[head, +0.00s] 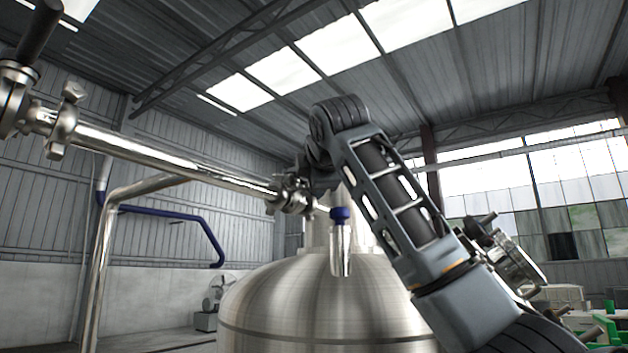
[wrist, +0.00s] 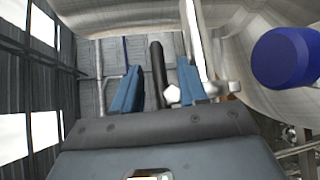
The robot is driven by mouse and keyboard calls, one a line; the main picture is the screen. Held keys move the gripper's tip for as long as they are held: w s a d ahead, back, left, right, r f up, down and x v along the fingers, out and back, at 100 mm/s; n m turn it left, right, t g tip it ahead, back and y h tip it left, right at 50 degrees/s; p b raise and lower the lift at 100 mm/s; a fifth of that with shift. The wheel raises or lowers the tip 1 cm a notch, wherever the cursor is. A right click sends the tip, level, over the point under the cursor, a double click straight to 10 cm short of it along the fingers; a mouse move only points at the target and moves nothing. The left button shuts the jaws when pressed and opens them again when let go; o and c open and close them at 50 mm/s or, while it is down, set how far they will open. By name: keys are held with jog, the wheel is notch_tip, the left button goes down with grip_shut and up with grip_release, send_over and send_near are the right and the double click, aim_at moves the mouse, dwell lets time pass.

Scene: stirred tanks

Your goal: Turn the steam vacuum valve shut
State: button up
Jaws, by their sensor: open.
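In the wrist view my gripper (wrist: 158,85) is open, with its two blue fingers apart. A black valve handle (wrist: 157,66) shows in the gap between them. I cannot tell whether either finger touches it; its lower end is hidden behind the gripper's body. A bright steel pipe (wrist: 193,30) and a clamp nut (wrist: 172,95) are close to the right finger. In the head view a steel valve (head: 290,195) sits at the pipe's right end, beside my arm. My gripper and this handle are hidden there. No label shows which valve is the steam vacuum valve.
A blue cap (head: 340,215) is just right of the valve, and large in the wrist view (wrist: 286,57). The steel tank (head: 320,310) stands below. Another valve with a black handle (head: 40,28) is at the upper left. A blue pipe (head: 205,232) runs behind.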

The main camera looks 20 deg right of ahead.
grip_shut()
dwell(0.4)
